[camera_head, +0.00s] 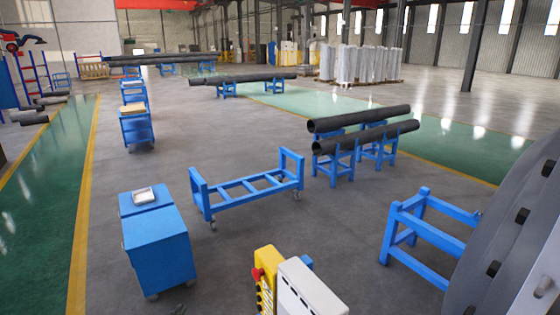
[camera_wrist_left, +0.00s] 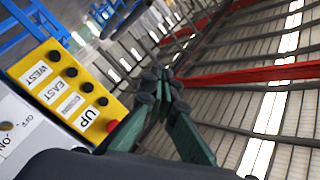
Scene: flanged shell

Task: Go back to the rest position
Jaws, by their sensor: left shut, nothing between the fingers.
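In the left wrist view my left gripper (camera_wrist_left: 162,84) is shut, its dark fingertips together with nothing between them. It points up toward the roof beams. A yellow control box (camera_wrist_left: 75,88) with black buttons, a red button and labels such as WEST, EAST and UP shows to its left, apart from the fingers in the picture. I cannot make out the left gripper in the head view. My right gripper is in neither view. A large grey flanged shell (camera_head: 518,245) with dark bolts fills the right edge of the head view.
The yellow control box (camera_head: 265,283) and a white box (camera_head: 306,290) stand at the bottom middle. A blue cabinet (camera_head: 158,250) is at the left, a blue cart (camera_head: 245,188) ahead, a blue stand (camera_head: 425,240) at the right. Dark pipes (camera_head: 365,137) lie on stands beyond.

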